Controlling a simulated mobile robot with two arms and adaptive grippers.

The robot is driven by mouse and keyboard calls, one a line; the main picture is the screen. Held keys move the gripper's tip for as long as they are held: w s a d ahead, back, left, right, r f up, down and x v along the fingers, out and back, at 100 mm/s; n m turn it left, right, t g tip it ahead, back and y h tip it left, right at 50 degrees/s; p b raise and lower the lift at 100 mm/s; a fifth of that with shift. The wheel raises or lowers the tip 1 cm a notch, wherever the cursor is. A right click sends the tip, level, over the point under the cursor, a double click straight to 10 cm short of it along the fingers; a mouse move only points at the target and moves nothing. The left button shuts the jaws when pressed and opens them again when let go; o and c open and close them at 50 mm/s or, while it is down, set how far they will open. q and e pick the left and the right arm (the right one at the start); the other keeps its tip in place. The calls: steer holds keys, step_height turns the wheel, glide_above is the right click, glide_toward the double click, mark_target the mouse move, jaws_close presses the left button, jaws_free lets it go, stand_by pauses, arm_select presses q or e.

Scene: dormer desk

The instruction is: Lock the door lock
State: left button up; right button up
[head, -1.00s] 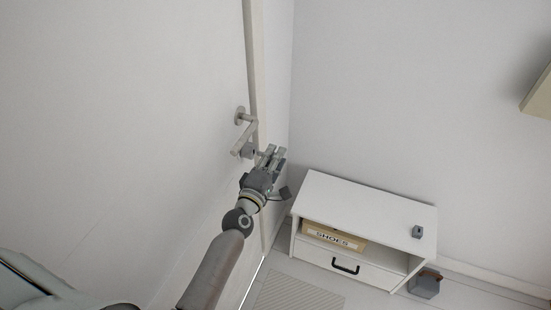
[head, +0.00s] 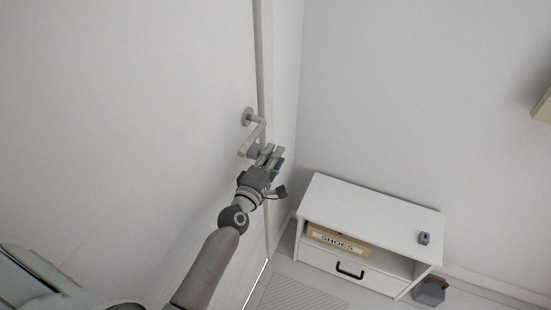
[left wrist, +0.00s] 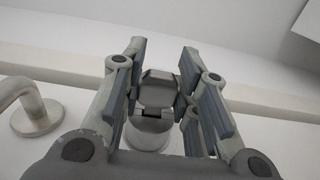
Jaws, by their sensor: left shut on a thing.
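The door lock (head: 252,154) is a small grey round piece on the white door, just below the door handle (head: 248,143). My left gripper (head: 271,151) is at the lock in the head view and partly covers it. In the left wrist view the lock's knob (left wrist: 158,92) sits between the two fingers of the left gripper (left wrist: 160,88), with its round base (left wrist: 148,135) below. The left gripper is shut on the knob. The door handle also shows at the left of the left wrist view (left wrist: 36,115). My right gripper is not in view.
A white shoe cabinet (head: 378,205) stands at the right, with a box labelled SHOES (head: 338,242) in it and a small grey object (head: 423,238) on top. A grey container (head: 430,291) is on the floor beside it. A striped mat (head: 300,295) lies near the door.

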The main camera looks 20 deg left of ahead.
arm_select(q)
steer(key=shift+a, duration=0.45)
steer(key=o, duration=1)
steer(key=shift+s, duration=0.1)
steer(key=s, duration=1.2)
steer(key=shift+a, duration=0.1)
steer(key=shift+w, duration=0.1)
